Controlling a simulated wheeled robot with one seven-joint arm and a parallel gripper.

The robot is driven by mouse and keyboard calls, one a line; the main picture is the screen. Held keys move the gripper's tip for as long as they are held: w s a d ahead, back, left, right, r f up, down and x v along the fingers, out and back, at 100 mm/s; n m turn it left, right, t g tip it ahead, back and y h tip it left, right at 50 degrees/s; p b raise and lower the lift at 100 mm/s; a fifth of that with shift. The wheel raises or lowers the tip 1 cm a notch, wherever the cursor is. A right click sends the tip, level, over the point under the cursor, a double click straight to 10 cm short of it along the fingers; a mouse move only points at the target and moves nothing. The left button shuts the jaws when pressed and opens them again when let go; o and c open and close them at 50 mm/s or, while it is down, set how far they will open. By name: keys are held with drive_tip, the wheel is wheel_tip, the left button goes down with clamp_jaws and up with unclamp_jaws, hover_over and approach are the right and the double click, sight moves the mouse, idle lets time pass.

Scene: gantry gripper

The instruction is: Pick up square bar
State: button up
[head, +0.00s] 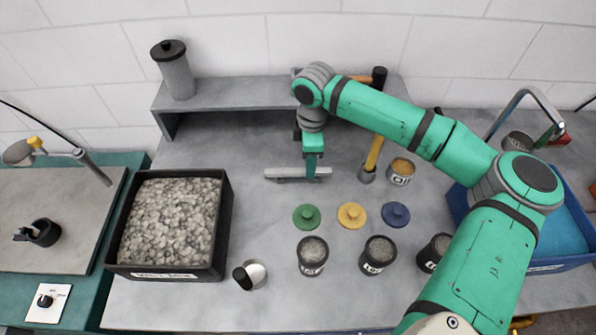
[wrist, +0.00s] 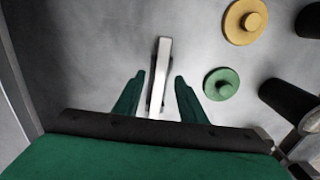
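The square bar (wrist: 163,62) is a slim, pale grey bar. In the wrist view it runs lengthwise between my fingers, with a gap on each side. My gripper (wrist: 157,92) is open and the fingers do not appear to touch the bar. In the head view, my gripper (head: 313,168) points down at the table under the green arm. The bar (head: 281,173) lies crosswise there, its left end sticking out past the gripper. Its middle is partly hidden by the gripper. I cannot tell the exact height of the fingertips above the table.
Green (head: 306,217), yellow (head: 351,215) and blue (head: 396,214) lids lie in front of my gripper, with dark cups nearer still. A black bin of stones (head: 226,215) stands left. A yellow-handled hammer (head: 374,153) stands close right. A grey shelf (head: 235,92) is behind.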

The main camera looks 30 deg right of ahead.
drive_tip(key=shift+f, duration=1.15)
clamp_jaws()
drive_tip(key=shift+r, duration=0.15)
drive_tip(key=shift+r, duration=0.55)
drive_tip(key=s+a+r, duration=0.7)
drive_tip(key=s+r, duration=0.4)
drive_tip(key=shift+s+a+r, duration=0.35)
drive_tip(key=shift+s, duration=0.05)
drive_tip(key=shift+w, duration=0.1)
